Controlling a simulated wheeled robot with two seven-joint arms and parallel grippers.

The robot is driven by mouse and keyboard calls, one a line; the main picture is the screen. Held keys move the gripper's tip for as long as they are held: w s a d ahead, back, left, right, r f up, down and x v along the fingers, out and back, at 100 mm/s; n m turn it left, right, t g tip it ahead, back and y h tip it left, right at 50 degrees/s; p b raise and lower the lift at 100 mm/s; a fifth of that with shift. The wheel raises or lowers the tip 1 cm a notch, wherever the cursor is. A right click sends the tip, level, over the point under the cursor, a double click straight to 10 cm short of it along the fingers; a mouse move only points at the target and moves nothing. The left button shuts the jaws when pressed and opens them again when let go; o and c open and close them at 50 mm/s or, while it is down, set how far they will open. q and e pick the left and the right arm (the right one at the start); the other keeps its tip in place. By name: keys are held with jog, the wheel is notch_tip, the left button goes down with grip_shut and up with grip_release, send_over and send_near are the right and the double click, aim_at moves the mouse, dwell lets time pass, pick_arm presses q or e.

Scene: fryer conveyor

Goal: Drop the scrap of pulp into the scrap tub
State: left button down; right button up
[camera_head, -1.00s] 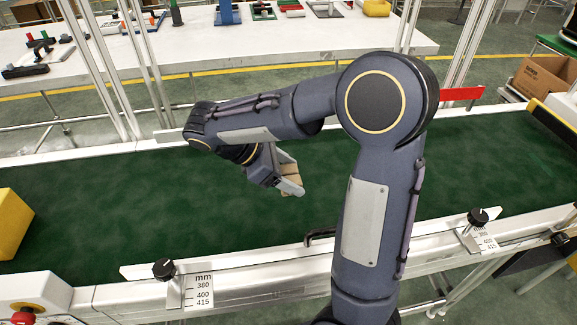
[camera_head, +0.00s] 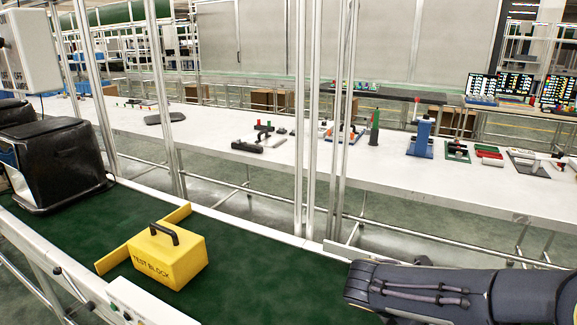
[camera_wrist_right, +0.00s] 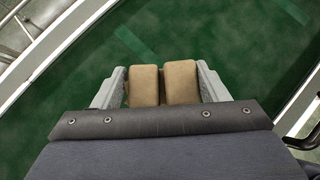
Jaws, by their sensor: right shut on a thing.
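My right gripper (camera_wrist_right: 163,84) shows in the right wrist view, its two tan finger pads close together above the green conveyor belt (camera_wrist_right: 225,45). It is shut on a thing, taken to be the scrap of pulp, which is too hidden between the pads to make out. In the head view only a part of my right arm shows at the lower right; its gripper is out of that picture. My left gripper is in neither view. I cannot make out a scrap tub in either view.
A yellow test block (camera_head: 170,258) with a black handle stands on the belt against a yellow bar (camera_head: 112,262). A black hooded housing (camera_head: 58,165) spans the belt at the left. Upright metal posts (camera_head: 298,120) stand before a long white table (camera_head: 400,175) with tools.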

jog(key=w+a+n+t+y+p, duration=0.3)
jog(key=w+a+n+t+y, duration=0.4)
jog(key=n, duration=0.4)
jog(key=f+n, duration=0.1)
jog(key=f, duration=0.1)
jog(key=s+f+n, duration=0.1)
jog(key=f, duration=0.1)
jog(key=s+f+g+y, duration=0.1)
jog(key=f, duration=0.2)
jog(key=shift+s+a+n, duration=0.1)
jog(key=shift+a+n, duration=0.15)
jog(key=shift+n, duration=0.15)
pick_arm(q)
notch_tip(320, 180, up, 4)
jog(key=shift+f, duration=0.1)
pick_arm(e)
jog(key=shift+s+a+f, duration=0.15)
